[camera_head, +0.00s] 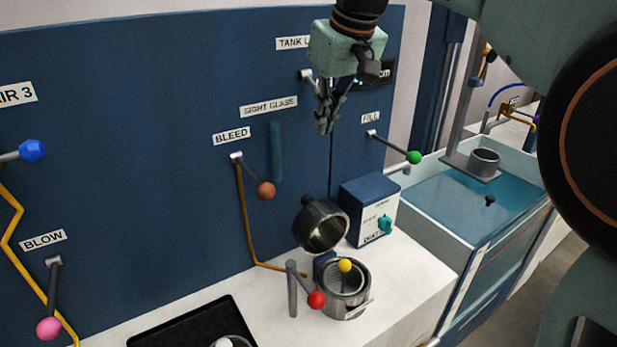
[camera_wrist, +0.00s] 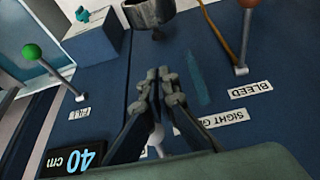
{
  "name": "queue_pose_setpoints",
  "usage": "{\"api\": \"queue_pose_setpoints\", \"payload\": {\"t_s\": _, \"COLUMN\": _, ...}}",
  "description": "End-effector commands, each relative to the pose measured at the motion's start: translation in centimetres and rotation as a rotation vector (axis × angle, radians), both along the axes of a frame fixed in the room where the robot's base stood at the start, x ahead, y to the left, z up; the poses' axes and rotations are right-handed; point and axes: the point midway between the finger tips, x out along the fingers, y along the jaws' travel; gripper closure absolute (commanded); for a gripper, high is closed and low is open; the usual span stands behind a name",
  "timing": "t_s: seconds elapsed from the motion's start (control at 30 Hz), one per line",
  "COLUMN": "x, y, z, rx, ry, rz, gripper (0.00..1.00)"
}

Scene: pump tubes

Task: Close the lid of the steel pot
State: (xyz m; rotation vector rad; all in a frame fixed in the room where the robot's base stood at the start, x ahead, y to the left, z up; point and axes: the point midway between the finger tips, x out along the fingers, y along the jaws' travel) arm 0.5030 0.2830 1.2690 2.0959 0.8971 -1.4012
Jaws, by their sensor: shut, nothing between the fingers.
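The steel pot (camera_head: 345,290) stands on the white counter with its round mouth open and a yellow ball over it. Its lid (camera_head: 321,226) is tilted up and back on the hinge at the pot's rear, with a dark knob on its outer side. The lid also shows at the top of the wrist view (camera_wrist: 150,12). My gripper (camera_head: 321,130) is above the lid and apart from it, in front of the blue panel. Its fingers (camera_wrist: 163,75) are together and empty.
A red-knobbed lever (camera_head: 316,299) stands close in front of the pot. A blue box (camera_head: 369,209) with a teal dial is behind it. The bleed lever (camera_head: 265,190) and green-knobbed fill lever (camera_head: 414,158) stick out from the panel. A black tray (camera_head: 190,325) lies front left.

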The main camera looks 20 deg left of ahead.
Motion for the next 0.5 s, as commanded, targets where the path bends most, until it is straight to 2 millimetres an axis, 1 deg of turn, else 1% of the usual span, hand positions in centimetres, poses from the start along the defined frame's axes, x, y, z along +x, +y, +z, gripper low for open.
{"api": "queue_pose_setpoints", "payload": {"t_s": 0.03, "x": -0.5, "y": 0.9, "z": 0.2, "rx": 0.007, "ry": 0.005, "rz": 0.021, "gripper": 1.0}}
{"api": "queue_pose_setpoints", "payload": {"t_s": 0.1, "x": -1.0, "y": 1.7, "z": 0.2, "rx": 0.014, "ry": 0.01, "rz": 0.039, "gripper": 1.0}}
{"api": "queue_pose_setpoints", "payload": {"t_s": 0.17, "x": -1.1, "y": 2.0, "z": 0.0, "rx": 0.016, "ry": 0.013, "rz": 0.045, "gripper": 1.0}}
{"api": "queue_pose_setpoints", "payload": {"t_s": 0.27, "x": -0.9, "y": 2.3, "z": -1.0, "rx": 0.016, "ry": 0.015, "rz": 0.045, "gripper": 1.0}}
{"api": "queue_pose_setpoints", "payload": {"t_s": 0.37, "x": -0.5, "y": 2.8, "z": -2.7, "rx": 0.014, "ry": 0.015, "rz": 0.045, "gripper": 1.0}}
{"api": "queue_pose_setpoints", "payload": {"t_s": 0.5, "x": 0.3, "y": 3.6, "z": -5.5, "rx": 0.014, "ry": 0.015, "rz": 0.045, "gripper": 1.0}}
